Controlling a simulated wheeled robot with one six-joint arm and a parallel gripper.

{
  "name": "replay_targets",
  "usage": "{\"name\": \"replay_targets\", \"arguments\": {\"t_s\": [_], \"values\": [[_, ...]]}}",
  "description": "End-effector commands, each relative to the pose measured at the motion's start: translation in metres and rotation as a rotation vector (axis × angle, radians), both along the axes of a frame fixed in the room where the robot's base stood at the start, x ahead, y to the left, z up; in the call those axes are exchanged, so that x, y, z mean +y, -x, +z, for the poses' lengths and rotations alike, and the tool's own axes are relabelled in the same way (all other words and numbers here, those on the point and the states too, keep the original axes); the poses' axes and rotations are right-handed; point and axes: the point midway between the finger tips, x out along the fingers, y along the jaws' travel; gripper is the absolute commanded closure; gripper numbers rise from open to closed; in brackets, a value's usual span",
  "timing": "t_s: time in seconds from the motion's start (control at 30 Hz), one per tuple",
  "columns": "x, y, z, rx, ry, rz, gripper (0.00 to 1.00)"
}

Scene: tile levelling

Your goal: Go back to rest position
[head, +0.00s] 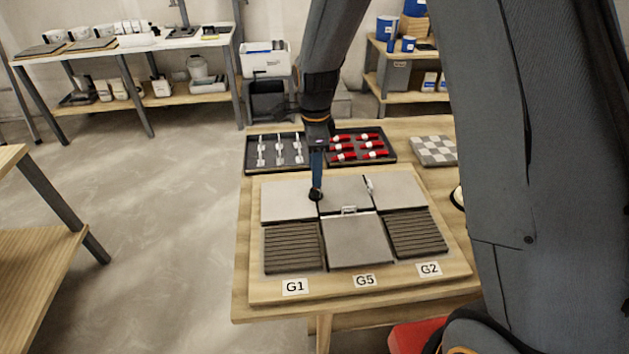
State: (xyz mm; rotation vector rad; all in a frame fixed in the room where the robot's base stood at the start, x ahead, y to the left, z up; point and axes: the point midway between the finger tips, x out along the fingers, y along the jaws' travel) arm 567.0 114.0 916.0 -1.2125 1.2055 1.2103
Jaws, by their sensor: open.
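My arm comes down from the top of the head view. My gripper (316,192) is open and points down over the seam between the left grey tile (287,198) and the middle grey tile (343,190) of the back row. I cannot tell whether its dark tips touch the tiles. A front middle grey tile (357,242) lies between two ribbed dark patches (291,247) and (415,233). A pale clip (349,210) sits at its back edge. Another clip (369,185) stands at the seam beside the back right tile (398,190).
Behind the tiles are a tray of pale clips (258,166) and a tray of red wedges (388,158). A checkered board (434,150) lies at right. Labels G1 (295,287), G5 (365,281) and G2 (429,269) line the front. The floor at left (165,215) is clear.

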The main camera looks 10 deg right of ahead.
Motion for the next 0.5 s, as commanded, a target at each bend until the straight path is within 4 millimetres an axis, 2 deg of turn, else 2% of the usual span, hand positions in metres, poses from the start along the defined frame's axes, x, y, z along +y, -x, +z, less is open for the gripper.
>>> {"name": "replay_targets", "arguments": {"t_s": [0.2,0.5], "values": [[0.000,0.000,0.019,-0.001,0.000,0.000,0.57],[0.000,0.000,0.021,0.001,0.000,0.000,0.57]]}}
